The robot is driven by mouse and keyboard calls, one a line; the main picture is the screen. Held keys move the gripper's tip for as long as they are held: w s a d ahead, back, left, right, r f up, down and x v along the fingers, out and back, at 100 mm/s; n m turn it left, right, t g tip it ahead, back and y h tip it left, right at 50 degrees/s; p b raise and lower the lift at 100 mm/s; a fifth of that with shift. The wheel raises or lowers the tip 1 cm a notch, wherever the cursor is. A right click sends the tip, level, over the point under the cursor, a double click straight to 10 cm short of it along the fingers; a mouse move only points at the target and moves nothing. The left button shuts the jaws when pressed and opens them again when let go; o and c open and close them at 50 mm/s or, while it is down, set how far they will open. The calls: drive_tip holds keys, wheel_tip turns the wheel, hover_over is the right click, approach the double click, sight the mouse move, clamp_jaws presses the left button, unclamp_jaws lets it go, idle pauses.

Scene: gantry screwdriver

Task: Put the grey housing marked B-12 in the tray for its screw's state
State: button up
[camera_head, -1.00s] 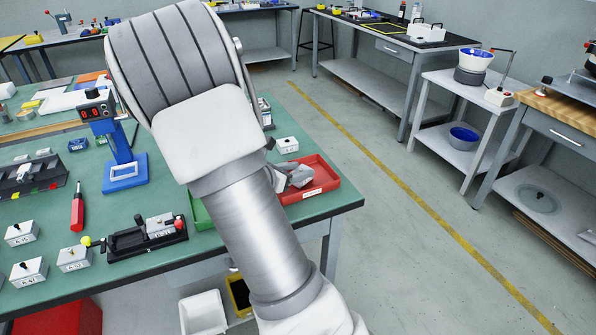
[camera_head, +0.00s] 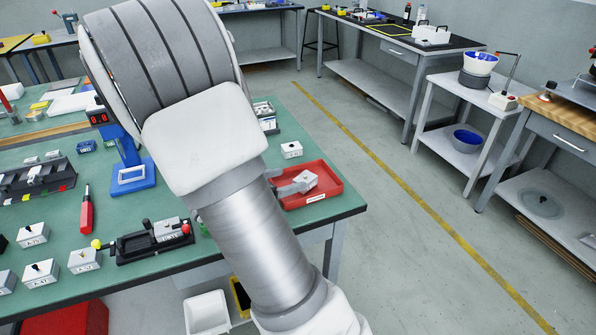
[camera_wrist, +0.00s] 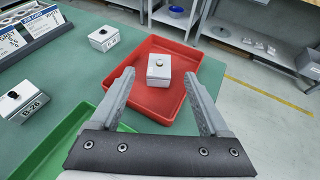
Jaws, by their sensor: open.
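A pale grey housing (camera_wrist: 159,70) sits in the red tray (camera_wrist: 146,98), with a dark round screw spot on its top. Its marking cannot be read. In the head view the housing (camera_head: 306,181) lies in the red tray (camera_head: 324,199) near the bench's right corner. My gripper (camera_wrist: 160,76) is open over the tray's near part, its fingers spread to either side of the housing with gaps showing. The green tray (camera_wrist: 68,142) shows left of the red one in the wrist view. My arm hides most of it in the head view.
A housing marked B-26 (camera_wrist: 24,106) and another housing (camera_wrist: 103,38) stand on the green bench left of the trays. A black card holder (camera_wrist: 30,36) stands at the upper left. A black fixture (camera_head: 152,240) and a red screwdriver (camera_head: 87,210) lie left of my arm.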

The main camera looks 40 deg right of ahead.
drive_tip(key=p+v, duration=0.1)
drive_tip(key=v, duration=0.4)
drive_tip(key=s+a+r+m+g+y, duration=0.1)
drive_tip(key=s+a+r+m+y, duration=0.15)
drive_tip(key=s+m, duration=0.3)
drive_tip(key=s+a+r+m+g+y, duration=0.1)
drive_tip(key=s+r+m+y, duration=0.25)
drive_tip(key=s+m, duration=0.2)
drive_tip(key=s+a+r+m+t+y, duration=0.2)
drive_tip(key=s+a+r+m+y, duration=0.1)
drive_tip(key=a, duration=0.3)
drive_tip(key=s+a+r+m+t+y, duration=0.2)
drive_tip(key=a+r+m+y, duration=0.2)
drive_tip(key=a+m, duration=0.1)
drive_tip(key=shift+s+a+m+t, duration=0.3)
drive_tip(key=shift+s+a+m, duration=0.1)
drive_tip(key=shift+m, duration=0.3)
wheel_tip(320, 180, up, 20)
drive_tip(key=p, duration=2)
